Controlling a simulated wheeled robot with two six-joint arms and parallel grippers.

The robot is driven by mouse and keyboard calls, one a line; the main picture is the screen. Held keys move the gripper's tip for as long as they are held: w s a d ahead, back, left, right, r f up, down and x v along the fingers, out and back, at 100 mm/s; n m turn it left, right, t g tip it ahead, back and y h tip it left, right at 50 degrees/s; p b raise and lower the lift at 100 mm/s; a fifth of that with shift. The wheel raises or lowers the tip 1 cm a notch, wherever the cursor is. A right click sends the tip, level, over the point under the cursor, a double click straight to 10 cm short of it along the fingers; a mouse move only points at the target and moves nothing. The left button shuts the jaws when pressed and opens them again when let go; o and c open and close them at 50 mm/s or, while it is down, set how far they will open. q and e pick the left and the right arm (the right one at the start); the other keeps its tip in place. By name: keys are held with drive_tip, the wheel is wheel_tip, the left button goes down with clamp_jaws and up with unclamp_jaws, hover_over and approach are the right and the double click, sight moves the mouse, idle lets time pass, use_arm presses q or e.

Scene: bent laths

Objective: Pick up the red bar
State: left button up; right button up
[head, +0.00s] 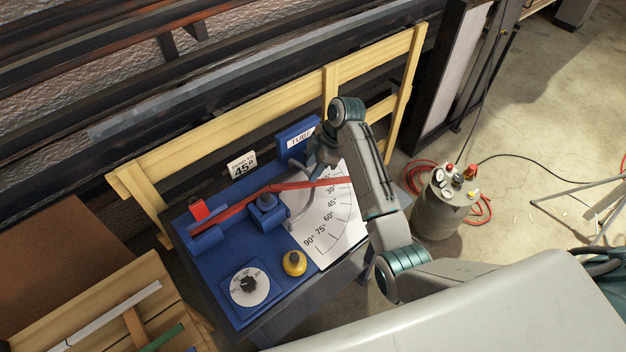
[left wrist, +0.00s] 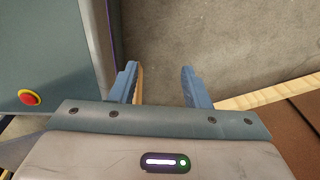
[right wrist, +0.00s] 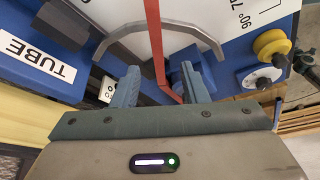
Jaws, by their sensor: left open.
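The red bar (head: 308,184) lies across the blue bending bench (head: 215,272) and has a slight bend near the blue block (head: 268,210). In the right wrist view the red bar (right wrist: 154,30) runs down between the fingers of my right gripper (right wrist: 160,78). These fingers are apart, with a gap on both sides of the bar. In the head view the right gripper is above the bench, its fingertips hard to make out. My left gripper (left wrist: 160,70) is open and empty over bare floor, outside the head view.
A white angle chart (head: 335,225), a yellow knob (head: 294,263) and a dial (head: 249,286) sit on the bench. A grey angled bracket (right wrist: 165,32) crosses near the bar. A yellow wooden rail (head: 230,115) stands behind. A grey tank (head: 440,208) stands at right.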

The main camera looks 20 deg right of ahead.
sight(302, 183)
drive_tip(key=p+x, duration=0.1)
drive_tip(key=x, duration=0.2)
drive_tip(key=shift+w+a+f+p, duration=0.15)
drive_tip(key=shift+f+p, duration=0.05)
drive_tip(key=shift+p, duration=0.1)
drive_tip(key=shift+x, duration=1.2)
drive_tip(key=shift+f+p, duration=0.3)
drive_tip(key=shift+c, duration=0.4)
drive_tip(key=c, duration=0.7)
use_arm(q)
drive_tip(key=shift+w+r, duration=1.2)
drive_tip(key=shift+r, duration=0.05)
use_arm(e)
clamp_jaws()
